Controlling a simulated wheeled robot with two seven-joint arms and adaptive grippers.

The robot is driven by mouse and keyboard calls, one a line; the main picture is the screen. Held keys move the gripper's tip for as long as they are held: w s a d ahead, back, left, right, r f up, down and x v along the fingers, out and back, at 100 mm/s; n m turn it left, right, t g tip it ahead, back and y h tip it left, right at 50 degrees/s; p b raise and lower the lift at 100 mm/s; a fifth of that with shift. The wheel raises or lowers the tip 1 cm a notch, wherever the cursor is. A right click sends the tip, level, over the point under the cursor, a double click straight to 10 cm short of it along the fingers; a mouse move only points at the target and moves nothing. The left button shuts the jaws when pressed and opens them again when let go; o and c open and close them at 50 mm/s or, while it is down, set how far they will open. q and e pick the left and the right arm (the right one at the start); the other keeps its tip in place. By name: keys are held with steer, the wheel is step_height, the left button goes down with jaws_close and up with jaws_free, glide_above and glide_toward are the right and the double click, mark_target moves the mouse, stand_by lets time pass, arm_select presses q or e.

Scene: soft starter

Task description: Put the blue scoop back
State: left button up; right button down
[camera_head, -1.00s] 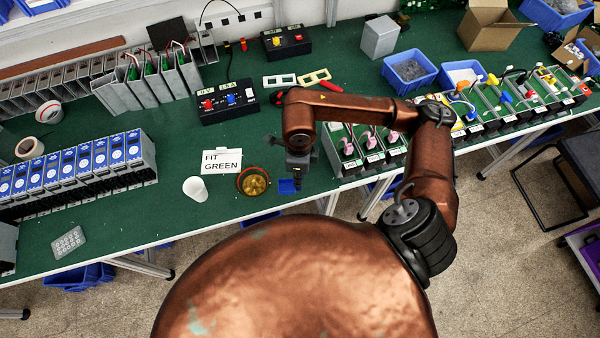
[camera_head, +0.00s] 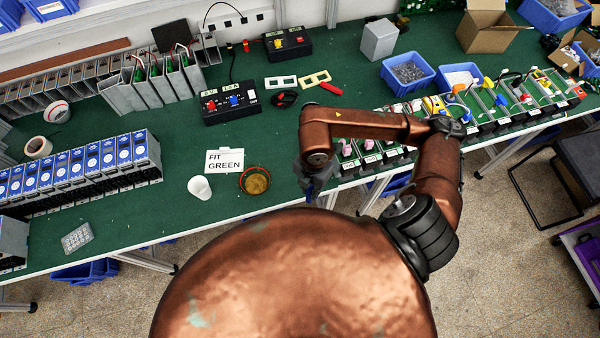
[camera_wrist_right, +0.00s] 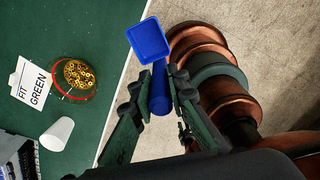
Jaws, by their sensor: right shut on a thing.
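The blue scoop (camera_wrist_right: 148,40) is in my right gripper (camera_wrist_right: 160,88), whose fingers are shut on its handle. In the wrist view its square pan points away from the fingers and overlaps the table's edge and the floor beyond. In the head view my right gripper (camera_head: 306,178) is near the table's front edge, right of the bowl, and only a bit of the scoop (camera_head: 309,193) shows. The round bowl (camera_head: 255,181) holds small brass-coloured parts. It also shows in the wrist view (camera_wrist_right: 76,79). My left gripper is out of view.
A white cup (camera_head: 199,188) and a "FIT GREEN" card (camera_head: 224,161) stand left of the bowl. A row of fixtures (camera_head: 370,155) stands right of the gripper. Blue bins (camera_head: 408,72) are further back.

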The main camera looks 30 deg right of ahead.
steer(key=shift+w, duration=0.1)
steer(key=shift+m, duration=0.3)
steer(key=w+d+f+p, duration=0.1)
steer(key=w+f, duration=0.3)
steer(key=w+d+f+p, duration=0.1)
steer(key=w+f+p, duration=0.1)
steer(key=w+f, duration=0.2)
steer(key=w+d+f+p, duration=0.1)
steer(key=w+f, duration=0.3)
steer(key=w, duration=0.1)
steer(key=shift+w+d+f+p, duration=0.1)
steer(key=shift+w+f+p, duration=0.05)
steer(key=shift+f+p, duration=0.2)
steer(key=shift+f, duration=0.15)
steer(key=c, duration=2.3)
jaws_free()
steer(key=shift+f, duration=0.15)
steer(key=shift+c, duration=0.2)
steer(key=o, duration=0.5)
steer(key=shift+c, duration=0.2)
